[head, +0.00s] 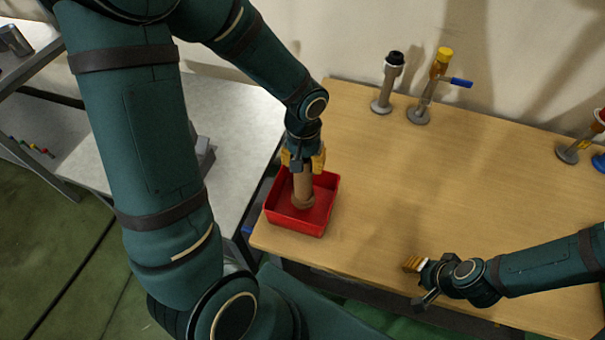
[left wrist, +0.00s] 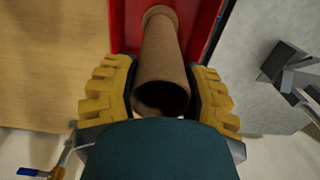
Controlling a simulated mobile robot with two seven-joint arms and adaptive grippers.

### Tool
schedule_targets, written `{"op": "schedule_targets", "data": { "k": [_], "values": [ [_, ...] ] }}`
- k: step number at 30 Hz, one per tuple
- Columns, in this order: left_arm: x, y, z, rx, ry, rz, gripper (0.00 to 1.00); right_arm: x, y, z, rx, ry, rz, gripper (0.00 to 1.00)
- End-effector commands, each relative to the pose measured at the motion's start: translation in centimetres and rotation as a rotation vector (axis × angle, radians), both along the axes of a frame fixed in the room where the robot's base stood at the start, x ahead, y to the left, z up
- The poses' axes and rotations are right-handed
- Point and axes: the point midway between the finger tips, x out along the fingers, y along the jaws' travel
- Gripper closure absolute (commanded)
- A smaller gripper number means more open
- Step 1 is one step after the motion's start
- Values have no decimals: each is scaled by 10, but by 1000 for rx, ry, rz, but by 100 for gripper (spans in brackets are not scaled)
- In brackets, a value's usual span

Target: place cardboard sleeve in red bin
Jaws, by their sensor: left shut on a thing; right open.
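The cardboard sleeve (head: 303,186) is a brown tube, held upright over the red bin (head: 323,222). Its lower end is inside the bin's outline, at or close to the floor; I cannot tell if it touches. My left gripper (head: 304,160) is shut on the sleeve's upper part. In the left wrist view the sleeve (left wrist: 162,60) lies between the yellow finger pads of my left gripper (left wrist: 162,95), with the red bin (left wrist: 207,25) beyond it. My right gripper (head: 420,281) is open and empty over the front of the wooden table.
The red bin stands at the left front corner of the wooden table (head: 400,180). Valve fittings stand at the back: one with a black top (head: 386,85), one with a yellow top and blue lever (head: 432,85). Another stands at far right (head: 570,152). The table's middle is clear.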

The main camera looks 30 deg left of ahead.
Motion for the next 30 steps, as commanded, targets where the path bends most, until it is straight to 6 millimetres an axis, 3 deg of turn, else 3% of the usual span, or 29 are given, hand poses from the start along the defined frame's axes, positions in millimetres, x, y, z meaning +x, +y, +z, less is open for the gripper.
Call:
{"op": "schedule_targets", "data": {
  "k": [11,23,24,26,30],
  "values": [
    [-1,0,-39,0,2,0,96,0,0,-7,-1,0,0,63],
    [0,0,-43,-1,-1,0,96,0,1,-11,-2,0,0,63],
    [0,0,-43,-1,-1,0,47,0,1,-12,-2,0,0,63],
    [0,0,-42,-1,-1,0,26,0,1,-11,-2,0,0,63],
    [0,0,-42,-1,-1,0,22,0,1,-10,-2,0,0,63]
  ]
}}
